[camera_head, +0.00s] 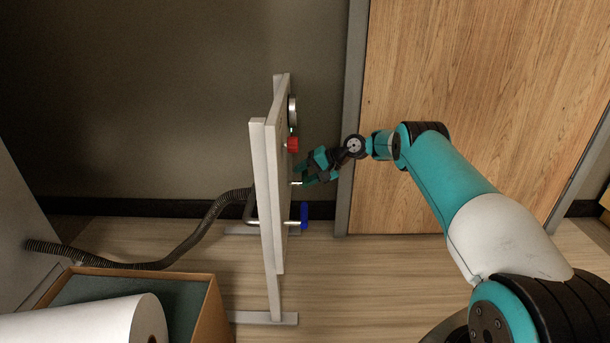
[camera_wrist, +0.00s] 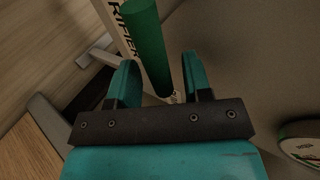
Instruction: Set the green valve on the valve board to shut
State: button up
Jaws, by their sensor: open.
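The valve board (camera_head: 272,190) stands upright and shows nearly edge-on in the head view. The green valve (camera_wrist: 151,50) has a long bar handle, which in the wrist view lies between the two fingers of my gripper (camera_wrist: 160,78). The fingers are apart, with a gap seen on both sides of the handle. In the head view my gripper (camera_head: 305,175) is at the board's right face, below the red valve and above the blue one. The green handle is hard to tell from the teal fingers there.
A red valve (camera_head: 293,144) and a round gauge (camera_head: 292,111) sit higher on the board; a blue valve (camera_head: 304,216) sits lower. A ribbed hose (camera_head: 205,225) runs left. A box (camera_head: 213,310) with a white roll (camera_head: 90,320) stands front left. A wooden door (camera_head: 480,90) is behind my arm.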

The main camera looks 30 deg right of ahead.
jog(key=p+v, duration=0.7)
jog(key=v, duration=1)
jog(key=shift+d, duration=0.15)
jog(key=shift+r, duration=0.1)
